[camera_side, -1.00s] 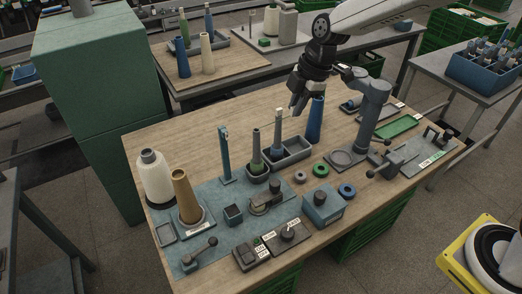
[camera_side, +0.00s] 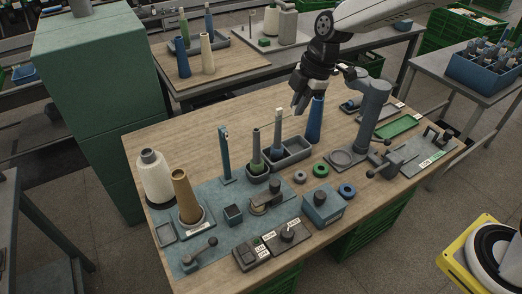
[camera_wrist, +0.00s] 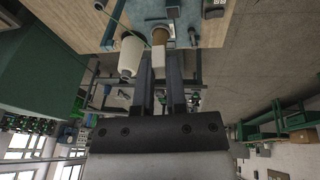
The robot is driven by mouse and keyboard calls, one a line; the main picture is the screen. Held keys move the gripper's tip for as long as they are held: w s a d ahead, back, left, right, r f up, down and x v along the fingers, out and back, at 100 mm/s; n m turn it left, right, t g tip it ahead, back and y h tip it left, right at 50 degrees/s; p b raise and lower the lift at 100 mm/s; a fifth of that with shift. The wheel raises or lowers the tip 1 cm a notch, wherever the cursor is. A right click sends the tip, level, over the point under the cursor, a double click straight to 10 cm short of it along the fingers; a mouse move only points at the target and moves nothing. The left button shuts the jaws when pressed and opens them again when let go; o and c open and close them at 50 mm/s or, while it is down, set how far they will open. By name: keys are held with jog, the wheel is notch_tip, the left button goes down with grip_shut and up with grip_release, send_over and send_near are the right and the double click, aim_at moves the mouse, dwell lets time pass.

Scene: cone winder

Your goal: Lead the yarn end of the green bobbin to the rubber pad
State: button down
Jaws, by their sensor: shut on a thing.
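My gripper (camera_side: 298,111) is above the tray, between the green bobbin and a tall blue cone. In the wrist view my gripper (camera_wrist: 160,52) is shut on a small pale piece (camera_wrist: 158,37) at its fingertips, apparently the yarn end. I cannot tell for certain which part is the rubber pad.
A blue post (camera_side: 225,155) stands left of the bobbin. A cream cone (camera_side: 155,178) and a brown cone (camera_side: 186,195) stand at the left. The blue cone (camera_side: 316,120) is close to my gripper.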

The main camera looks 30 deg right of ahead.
jog(key=shift+r, duration=1.25)
jog(key=shift+w+a+f+m, duration=0.3)
jog(key=shift+w+a+f, duration=0.05)
jog(key=shift+w+a, duration=0.15)
jog(key=w+a+f+m, duration=0.4)
jog(key=a+f, duration=0.3)
jog(key=a, duration=0.1)
jog(key=w+a+f+m, duration=0.4)
jog(key=a+f, duration=0.3)
jog(key=a, duration=0.1)
jog(key=shift+w+m+h, duration=0.15)
jog(key=shift+m+h, duration=0.15)
jog(key=shift+h, duration=0.1)
jog(key=shift+w+a, duration=0.1)
jog(key=shift+w, duration=0.1)
jog(key=shift+w, duration=2.25)
